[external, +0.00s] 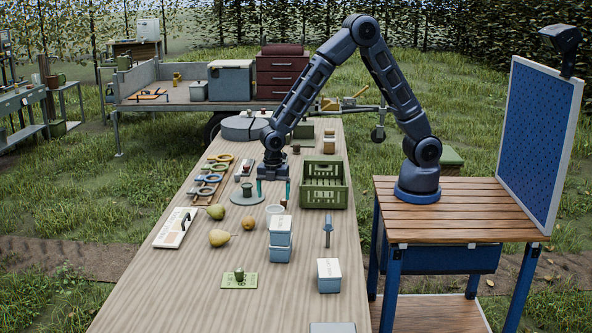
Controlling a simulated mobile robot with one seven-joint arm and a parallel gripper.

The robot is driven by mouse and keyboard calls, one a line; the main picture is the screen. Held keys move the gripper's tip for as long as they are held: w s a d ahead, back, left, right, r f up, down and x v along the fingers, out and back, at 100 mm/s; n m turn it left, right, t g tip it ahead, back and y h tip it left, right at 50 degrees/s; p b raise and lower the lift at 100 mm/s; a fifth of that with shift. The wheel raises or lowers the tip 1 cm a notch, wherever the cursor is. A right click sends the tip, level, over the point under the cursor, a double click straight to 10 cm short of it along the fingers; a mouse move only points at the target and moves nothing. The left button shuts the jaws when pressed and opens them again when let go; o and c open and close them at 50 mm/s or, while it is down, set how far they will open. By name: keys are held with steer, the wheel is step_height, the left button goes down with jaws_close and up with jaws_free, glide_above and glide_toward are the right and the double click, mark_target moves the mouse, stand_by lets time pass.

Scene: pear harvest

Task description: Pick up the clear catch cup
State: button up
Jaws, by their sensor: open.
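A small pale, see-through cup (274,211), which looks like the clear catch cup, stands on the long wooden table (180,300) near its middle. My gripper (273,190) points down over the table, with its two green fingers spread apart and nothing visible between them. In the picture the fingers appear just above and behind the cup. I cannot tell the exact height or gap between them and the cup.
A green crate (324,206) stands right of my gripper. Stacked blue-grey boxes (280,252) stand just in front of the cup. Pears (219,237) and a brownish round fruit (248,222) lie to its left. A grey disc (247,199) lies behind left. The front left tabletop is clear.

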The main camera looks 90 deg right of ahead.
step_height(320, 180, down, 6)
steer(key=shift+r, duration=0.1)
steer(key=f, duration=0.5)
steer(key=shift+s+a, duration=0.2)
steer(key=shift+a, duration=0.05)
steer(key=c, duration=1.1)
steer(key=shift+o, duration=0.2)
steer(key=shift+r, duration=0.1)
